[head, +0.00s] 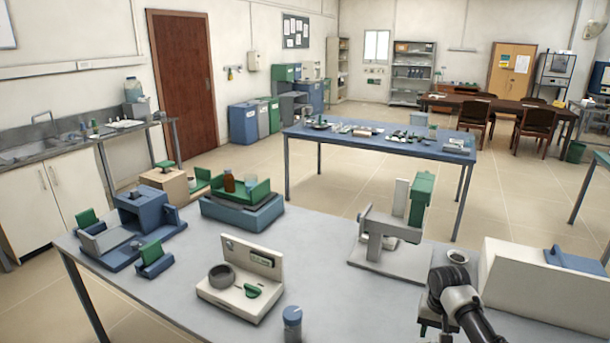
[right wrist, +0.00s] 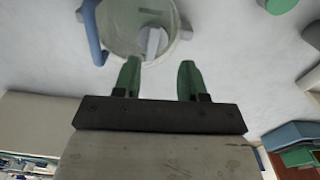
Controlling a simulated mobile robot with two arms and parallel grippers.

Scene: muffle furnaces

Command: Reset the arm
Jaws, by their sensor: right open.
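My right arm comes in at the lower right of the head view. Its dark wrist ends in my right gripper (head: 430,325), low over the grey bench (head: 340,285). In the right wrist view the two green fingers of the right gripper (right wrist: 158,78) stand apart, with nothing between them. A pale round vessel-like thing (right wrist: 112,42) with a blue bar at its side lies beyond the fingertips. I cannot tell whether they touch it. My left gripper is not in view.
A small dark dish (head: 457,257) and a white box-shaped unit (head: 535,290) are close to my right arm. A white stand with a green block (head: 420,200) is behind. A blue-capped jar (head: 292,323) and a white device (head: 245,292) are further left.

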